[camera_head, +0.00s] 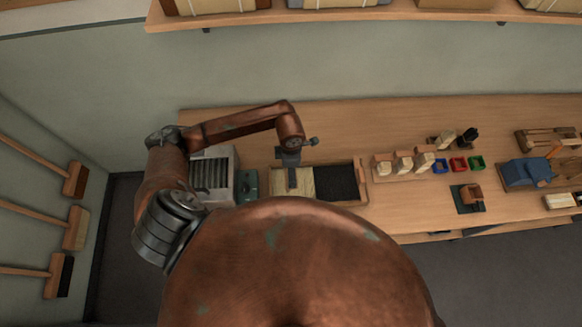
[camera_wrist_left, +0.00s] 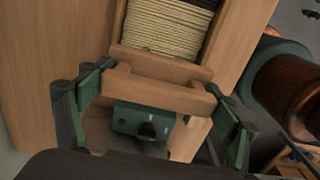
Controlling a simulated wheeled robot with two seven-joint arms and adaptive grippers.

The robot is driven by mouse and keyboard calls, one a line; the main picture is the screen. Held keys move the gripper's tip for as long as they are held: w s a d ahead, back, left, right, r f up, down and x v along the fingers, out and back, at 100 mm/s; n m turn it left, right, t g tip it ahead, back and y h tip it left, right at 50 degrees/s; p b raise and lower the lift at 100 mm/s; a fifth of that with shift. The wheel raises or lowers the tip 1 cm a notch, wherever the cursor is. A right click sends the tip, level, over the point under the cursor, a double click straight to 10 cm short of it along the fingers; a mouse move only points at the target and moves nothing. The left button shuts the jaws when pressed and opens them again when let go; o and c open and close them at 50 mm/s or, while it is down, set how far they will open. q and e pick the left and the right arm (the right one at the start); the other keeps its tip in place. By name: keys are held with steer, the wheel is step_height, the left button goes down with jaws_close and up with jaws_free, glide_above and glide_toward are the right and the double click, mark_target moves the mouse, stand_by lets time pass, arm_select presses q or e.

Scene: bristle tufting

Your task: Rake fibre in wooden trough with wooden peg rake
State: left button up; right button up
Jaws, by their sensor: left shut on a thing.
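The wooden trough (camera_head: 362,186) lies on the bench in the head view, with pale fibre (camera_head: 300,184) at its left and dark fibre (camera_head: 337,183) at its right. Pale and black fibre (camera_wrist_left: 168,24) show at the top of the left wrist view. My left gripper (camera_head: 293,178) points down over the pale fibre. In the left wrist view its green-padded fingers (camera_wrist_left: 162,92) are shut on the wooden rake (camera_wrist_left: 160,92), a light wooden piece with a crossbar. Its pegs are hidden. My right gripper is not in view.
A grey slatted machine (camera_head: 212,172) and a small green box (camera_head: 247,185) stand left of the trough. Wooden blocks with pale tufts (camera_head: 403,161) and small coloured trays (camera_head: 458,164) stand to its right. A shelf (camera_head: 330,17) runs above the bench.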

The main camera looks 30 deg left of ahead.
arm_select(q)
steer(key=shift+f, duration=0.45)
steer(key=shift+f+b, duration=0.3)
steer(key=shift+f, duration=0.05)
step_height(320, 180, down, 2)
steer(key=shift+f+b, duration=0.2)
steer(key=shift+b, duration=0.4)
step_height(320, 180, down, 7)
steer(key=b, duration=0.6)
steer(key=shift+f, duration=0.2)
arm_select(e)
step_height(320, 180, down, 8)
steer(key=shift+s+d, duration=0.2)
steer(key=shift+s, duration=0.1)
arm_select(q)
steer(key=shift+d, duration=0.1)
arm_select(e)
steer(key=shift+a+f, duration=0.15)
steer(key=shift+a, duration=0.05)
